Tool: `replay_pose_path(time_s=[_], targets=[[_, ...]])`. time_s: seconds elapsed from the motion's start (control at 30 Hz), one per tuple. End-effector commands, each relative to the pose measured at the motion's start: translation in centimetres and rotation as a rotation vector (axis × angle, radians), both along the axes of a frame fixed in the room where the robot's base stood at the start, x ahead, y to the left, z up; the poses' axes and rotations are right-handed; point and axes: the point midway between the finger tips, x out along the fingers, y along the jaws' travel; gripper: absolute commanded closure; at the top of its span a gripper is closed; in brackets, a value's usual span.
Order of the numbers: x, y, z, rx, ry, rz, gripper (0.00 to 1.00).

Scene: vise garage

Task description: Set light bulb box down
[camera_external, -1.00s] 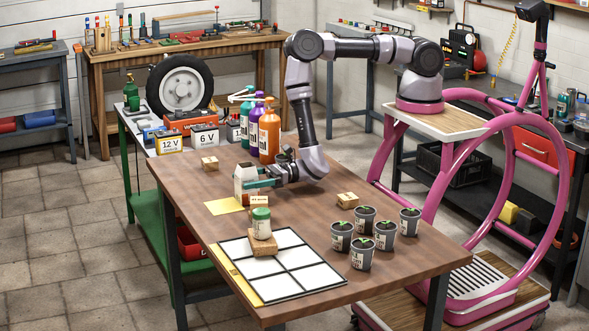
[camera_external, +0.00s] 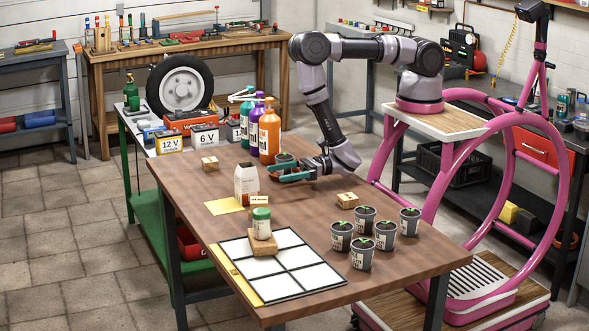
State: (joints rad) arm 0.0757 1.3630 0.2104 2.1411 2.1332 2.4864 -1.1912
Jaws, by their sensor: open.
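Orange (camera_external: 269,134) and purple (camera_external: 257,125) bottles stand behind the box. A white-panelled board (camera_external: 310,277) holds a green-lidded jar (camera_external: 261,224) on a wooden block. Several potted seedlings (camera_external: 362,253) stand at front right. Small wooden blocks (camera_external: 345,200) lie nearby.

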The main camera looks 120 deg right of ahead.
Motion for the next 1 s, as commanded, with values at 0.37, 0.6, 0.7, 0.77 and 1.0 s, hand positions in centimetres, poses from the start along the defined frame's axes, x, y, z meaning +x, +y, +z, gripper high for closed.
replay_pose_path(time_s=[0.37,0.6,0.7,0.77,1.0], targets=[[2.2,3.5,6.9,0.030,-0.100,0.187,0.00],[1.0,12.6,23.4,-0.001,-0.296,0.713,0.00],[-2.1,15.6,29.0,-0.071,-0.352,0.930,0.00],[-4.5,17.0,31.7,-0.130,-0.376,1.055,0.00],[-15.3,19.1,38.4,-0.486,-0.404,1.477,0.00]])
